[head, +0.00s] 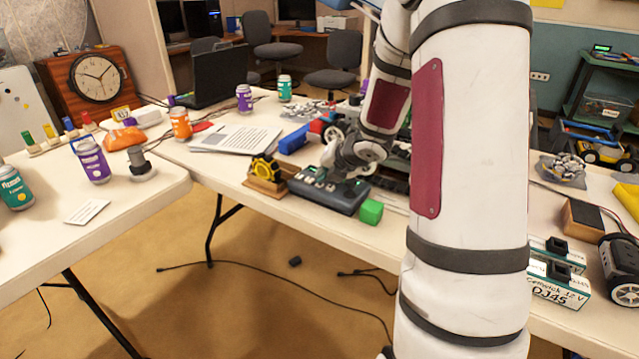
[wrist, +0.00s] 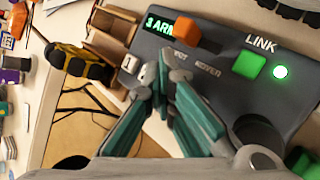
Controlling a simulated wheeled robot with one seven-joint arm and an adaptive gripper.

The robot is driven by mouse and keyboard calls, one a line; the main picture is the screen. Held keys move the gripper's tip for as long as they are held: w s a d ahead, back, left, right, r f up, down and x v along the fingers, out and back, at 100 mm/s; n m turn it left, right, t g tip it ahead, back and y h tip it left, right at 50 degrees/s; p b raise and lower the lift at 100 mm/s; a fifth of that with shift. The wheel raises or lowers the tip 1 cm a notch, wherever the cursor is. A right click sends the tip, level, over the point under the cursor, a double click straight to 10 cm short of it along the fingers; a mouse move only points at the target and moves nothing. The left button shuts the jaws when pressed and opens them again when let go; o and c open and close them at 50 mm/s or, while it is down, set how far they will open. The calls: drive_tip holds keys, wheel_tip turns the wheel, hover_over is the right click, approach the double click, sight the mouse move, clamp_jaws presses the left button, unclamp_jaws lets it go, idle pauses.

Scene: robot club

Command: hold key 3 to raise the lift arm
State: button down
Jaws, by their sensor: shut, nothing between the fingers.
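A dark grey control box (head: 325,192) lies near the front edge of the table. In the wrist view the box (wrist: 215,65) carries a lit green display (wrist: 159,25) whose readable part says "3 ARM", an orange knob (wrist: 195,33), a green square button (wrist: 249,65) by the word LINK, and a glowing round light (wrist: 280,72). A pale key (wrist: 132,71) that seems marked 1 shows left of the fingertips. My gripper (wrist: 168,77) is shut and empty, its tips over the box's keys. The tips hide the other keys; I cannot tell whether they touch. I cannot make out the lift arm.
A paper stack (head: 235,138) and a blue block (head: 294,139) lie behind. My arm hides the table's middle right. Batteries (head: 556,285) stand at right.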

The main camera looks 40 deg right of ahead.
drive_tip(key=shift+r, duration=0.15)
drive_tip(key=shift+r+p, duration=0.7)
drive_tip(key=shift+p, duration=0.1)
drive_tip(key=shift+r+p, duration=2.4)
drive_tip(key=shift+r, duration=0.1)
